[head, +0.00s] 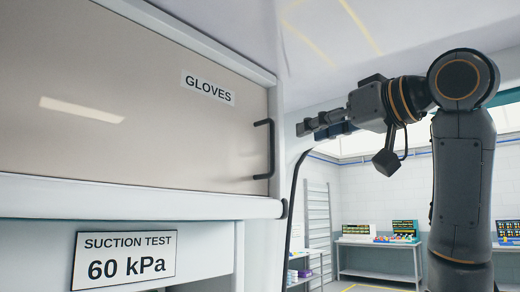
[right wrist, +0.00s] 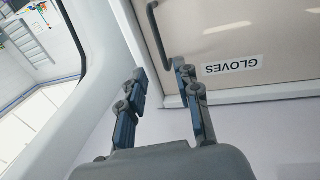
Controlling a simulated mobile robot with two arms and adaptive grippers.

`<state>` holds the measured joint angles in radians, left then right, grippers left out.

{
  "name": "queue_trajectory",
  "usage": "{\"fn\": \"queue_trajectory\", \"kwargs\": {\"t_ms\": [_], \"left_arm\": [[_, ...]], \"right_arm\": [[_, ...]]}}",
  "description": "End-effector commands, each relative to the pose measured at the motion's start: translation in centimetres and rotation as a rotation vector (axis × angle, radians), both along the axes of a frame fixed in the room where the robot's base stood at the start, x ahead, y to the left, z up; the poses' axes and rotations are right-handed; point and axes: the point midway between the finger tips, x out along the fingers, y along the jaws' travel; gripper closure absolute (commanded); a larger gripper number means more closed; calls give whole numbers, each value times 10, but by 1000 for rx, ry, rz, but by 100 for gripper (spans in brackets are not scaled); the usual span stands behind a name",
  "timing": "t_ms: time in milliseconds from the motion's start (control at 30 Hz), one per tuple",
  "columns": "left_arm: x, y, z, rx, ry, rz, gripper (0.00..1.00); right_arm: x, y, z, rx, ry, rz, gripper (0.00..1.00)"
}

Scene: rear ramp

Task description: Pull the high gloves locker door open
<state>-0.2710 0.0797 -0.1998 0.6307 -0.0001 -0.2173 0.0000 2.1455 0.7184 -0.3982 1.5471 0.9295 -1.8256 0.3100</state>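The gloves locker door (head: 150,110) is a beige panel that looks shut in its white frame, with a GLOVES label (head: 208,88). Its black bar handle (head: 264,149) stands upright near the door's right edge. My right gripper (head: 305,128) is to the right of the handle, apart from it, level with its upper part. In the right wrist view, the fingers of my right gripper (right wrist: 160,75) are spread with nothing between them. My left gripper is not in view.
A white ledge (head: 130,198) runs below the door, above a SUCTION TEST sign (head: 124,257). A white pillar with a dark edge stands right of the locker. Benches with equipment (head: 380,243) are far off at the back right.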

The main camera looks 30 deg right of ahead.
Motion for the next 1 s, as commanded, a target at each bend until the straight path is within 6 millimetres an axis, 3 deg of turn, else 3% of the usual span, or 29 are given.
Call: {"fn": "queue_trajectory", "kwargs": {"t_ms": [167,367,533,700,800,1000], "left_arm": [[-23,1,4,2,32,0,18],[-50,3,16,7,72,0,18],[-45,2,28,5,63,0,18],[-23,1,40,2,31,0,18],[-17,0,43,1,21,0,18],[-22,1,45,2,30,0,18]], "right_arm": [[9,0,3,2,-2,0,67],[49,3,4,1,1,-1,67],[85,7,4,1,0,0,67],[114,9,4,1,-2,-1,67],[125,10,3,1,-2,0,67],[134,11,2,1,-5,0,67]]}}
